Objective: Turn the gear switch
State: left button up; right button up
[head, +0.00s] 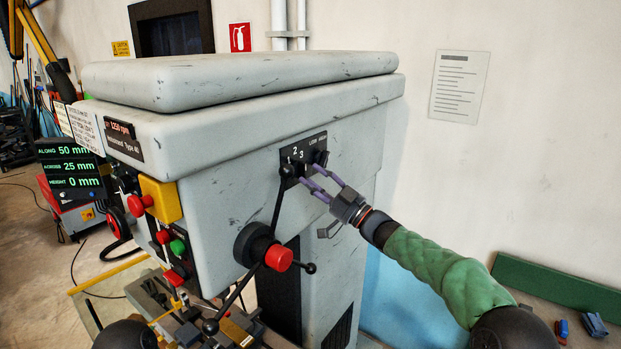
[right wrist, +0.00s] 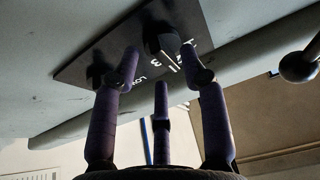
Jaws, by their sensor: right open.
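The gear switch (head: 288,170) is a black knob beside the numbers 1, 2 and 3 on a dark plate on the machine's grey side. In the right wrist view the knob (right wrist: 170,32) shows ahead, between the tips of the left and right fingers. My right gripper (head: 312,177) is open, its purple fingers close to the plate. The right wrist view shows its three spread fingers (right wrist: 160,75) with nothing gripped; whether a tip touches the knob I cannot tell. My left gripper is not in view.
A second black knob (head: 321,158) sits by LOW and HIGH on the same plate. A long black lever with a ball end (head: 277,205) rises from a red-capped hub (head: 278,257) below.

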jog(key=v, duration=1)
jog(key=shift+d, duration=0.15)
jog(key=shift+s+f, duration=0.1)
jog(key=shift+f, duration=0.05)
